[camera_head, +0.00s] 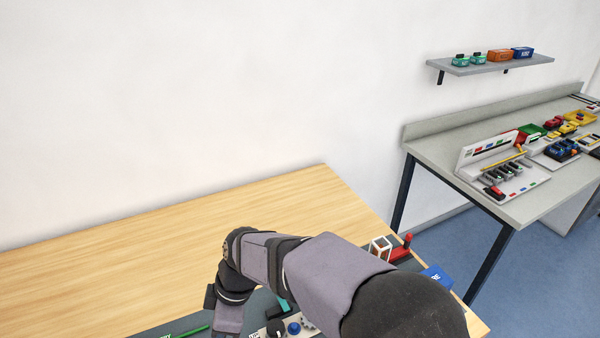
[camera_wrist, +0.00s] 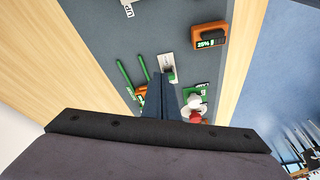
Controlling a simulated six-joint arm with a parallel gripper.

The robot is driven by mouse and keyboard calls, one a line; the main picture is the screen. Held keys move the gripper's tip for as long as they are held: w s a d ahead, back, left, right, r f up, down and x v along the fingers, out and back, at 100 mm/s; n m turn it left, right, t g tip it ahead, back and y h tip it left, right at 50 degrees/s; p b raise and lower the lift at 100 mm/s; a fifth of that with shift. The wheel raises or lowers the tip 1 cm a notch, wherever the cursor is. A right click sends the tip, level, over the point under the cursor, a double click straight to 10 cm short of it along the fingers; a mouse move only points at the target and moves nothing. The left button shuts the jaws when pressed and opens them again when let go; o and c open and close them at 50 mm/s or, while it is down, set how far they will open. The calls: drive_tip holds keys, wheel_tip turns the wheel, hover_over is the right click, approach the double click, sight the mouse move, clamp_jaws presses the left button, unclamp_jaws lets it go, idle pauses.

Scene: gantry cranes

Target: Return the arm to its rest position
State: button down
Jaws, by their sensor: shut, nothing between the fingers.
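My gripper (camera_wrist: 163,95) shows in the wrist view with its two fingers together and nothing between them. It hangs above the grey mat (camera_wrist: 90,60) on the wooden table. In the head view my arm reaches over the front of the table and its end runs off the bottom edge, so the fingers are hidden there. Near the fingertips in the wrist view are a white piece with a green end (camera_wrist: 168,66) and green rods (camera_wrist: 128,78). I cannot tell whether the fingers touch anything.
An orange device reading 25% (camera_wrist: 209,42) lies on the mat. In the head view a white frame (camera_head: 380,247), a red part (camera_head: 402,249) and a blue block (camera_head: 437,277) stand beside my arm. The wooden table (camera_head: 150,240) is clear at the back left. A grey bench (camera_head: 440,150) stands right.

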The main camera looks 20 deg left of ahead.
drive_tip(key=w+d+m+t+h, duration=0.1)
drive_tip(key=w+d+m, duration=0.4)
drive_tip(key=d, duration=0.6)
drive_tip(key=w+d+m+t, duration=0.1)
drive_tip(key=w+d+m, duration=0.4)
drive_tip(key=d, duration=0.6)
drive_tip(key=s+d+f+m+h, duration=0.1)
drive_tip(key=s+d+m, duration=0.2)
drive_tip(key=d+m, duration=0.3)
drive_tip(key=s+d+f+m+h, duration=0.1)
drive_tip(key=s+d+m, duration=0.3)
drive_tip(key=d, duration=1.1)
drive_tip(key=m, duration=0.2)
drive_tip(key=shift+s+m, duration=0.15)
drive_tip(key=shift+m, duration=0.15)
